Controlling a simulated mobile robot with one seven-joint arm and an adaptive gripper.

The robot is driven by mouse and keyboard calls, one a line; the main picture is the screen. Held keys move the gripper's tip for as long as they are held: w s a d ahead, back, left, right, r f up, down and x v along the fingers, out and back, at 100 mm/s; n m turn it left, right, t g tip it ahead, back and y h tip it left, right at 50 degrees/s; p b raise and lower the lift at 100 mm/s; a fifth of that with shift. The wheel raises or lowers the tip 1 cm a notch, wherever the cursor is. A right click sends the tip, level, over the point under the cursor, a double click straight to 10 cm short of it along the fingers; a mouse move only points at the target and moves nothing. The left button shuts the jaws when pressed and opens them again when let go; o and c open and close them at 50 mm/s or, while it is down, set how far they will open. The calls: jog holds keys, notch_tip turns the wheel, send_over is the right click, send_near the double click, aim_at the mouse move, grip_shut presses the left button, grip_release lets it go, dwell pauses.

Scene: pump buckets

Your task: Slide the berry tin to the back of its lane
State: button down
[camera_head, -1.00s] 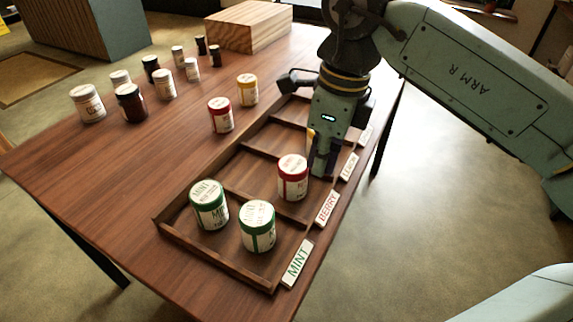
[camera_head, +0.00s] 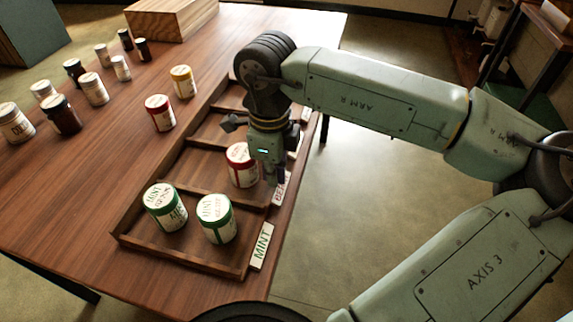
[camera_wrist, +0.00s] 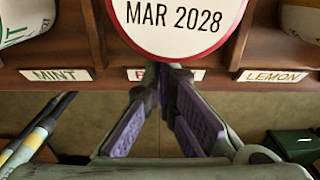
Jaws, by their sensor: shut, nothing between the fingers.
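The berry tin (camera_head: 239,168), white with a red rim, stands upright at the front, label end of the middle lane. In the wrist view its lid (camera_wrist: 180,18) reads MAR 2028. My gripper (camera_head: 274,180) is shut and empty, pointing down at the front side of this tin, by the BERRY label (camera_head: 282,188). In the wrist view its purple-padded fingertips (camera_wrist: 168,72) hide part of that label. They sit close to the tin's front; I cannot tell whether they touch it. The lane behind the tin looks empty.
The wooden tray (camera_head: 185,258) has low dividers. Two green-rimmed mint tins (camera_head: 165,207) (camera_head: 216,218) stand in the near lane. A tin (camera_wrist: 302,18) stands in the lemon lane. Red (camera_head: 160,113) and yellow (camera_head: 182,82) tins and several jars stand on the table beyond.

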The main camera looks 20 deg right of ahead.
aim_at(226, 177)
jog(key=shift+w+a, duration=0.2)
jog(key=shift+a, duration=0.05)
jog(key=shift+w+a+f, duration=0.1)
jog(key=w+a+b, duration=0.1)
jog(key=a, duration=0.1)
jog(key=w+a+b, duration=0.2)
jog(key=a, duration=0.1)
jog(key=w+a+b, duration=0.2)
jog(key=a, duration=0.1)
jog(key=shift+w, duration=0.15)
jog(key=shift+w+a, duration=0.2)
jog(key=shift+a, duration=0.05)
jog(key=shift+s, duration=0.1)
